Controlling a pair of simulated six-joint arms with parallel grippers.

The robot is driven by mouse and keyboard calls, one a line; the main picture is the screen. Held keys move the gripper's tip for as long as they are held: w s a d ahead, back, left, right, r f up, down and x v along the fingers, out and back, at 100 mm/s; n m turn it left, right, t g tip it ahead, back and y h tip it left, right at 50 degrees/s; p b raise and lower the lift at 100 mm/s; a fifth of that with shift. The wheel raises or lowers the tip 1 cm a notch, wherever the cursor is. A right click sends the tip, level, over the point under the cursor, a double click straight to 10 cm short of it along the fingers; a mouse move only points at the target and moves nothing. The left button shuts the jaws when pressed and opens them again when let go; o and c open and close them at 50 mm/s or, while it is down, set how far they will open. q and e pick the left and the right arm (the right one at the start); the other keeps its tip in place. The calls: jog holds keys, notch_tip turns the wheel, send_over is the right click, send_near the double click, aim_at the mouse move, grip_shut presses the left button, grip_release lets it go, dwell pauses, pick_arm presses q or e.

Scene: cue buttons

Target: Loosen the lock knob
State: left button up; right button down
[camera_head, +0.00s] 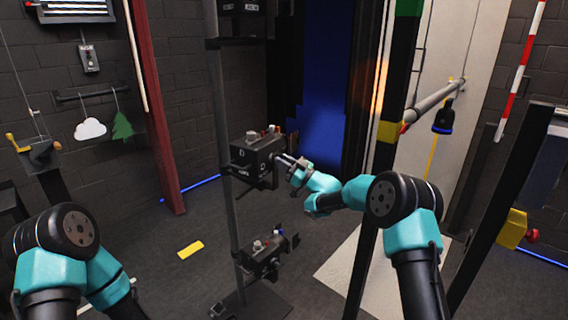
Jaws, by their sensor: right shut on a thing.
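A black box (252,158) with small white markings and knobs on top is mounted on a dark upright stand. My right gripper (281,158) is at the right side of this box, shut on a small part there that looks like the lock knob. The knob itself is mostly hidden by the gripper. My left arm is at the lower left, bent down; its gripper is out of view.
A second box (266,252) with knobs sits lower on the same stand (222,130). A dark post stands in front of my right forearm's side. A yellow block (190,249) lies on the floor. Cloud (90,128) and tree (122,125) shapes hang on the left wall.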

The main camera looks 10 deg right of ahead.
jog(key=shift+n+g, duration=0.5)
jog(key=shift+n, duration=0.7)
jog(key=shift+y, duration=0.3)
jog(key=c, duration=1.2)
grip_release()
jog(key=shift+o, duration=0.2)
jog(key=v, duration=0.7)
jog(key=shift+d, duration=0.25)
jog(key=shift+s+f, duration=0.1)
jog(key=shift+f, duration=0.05)
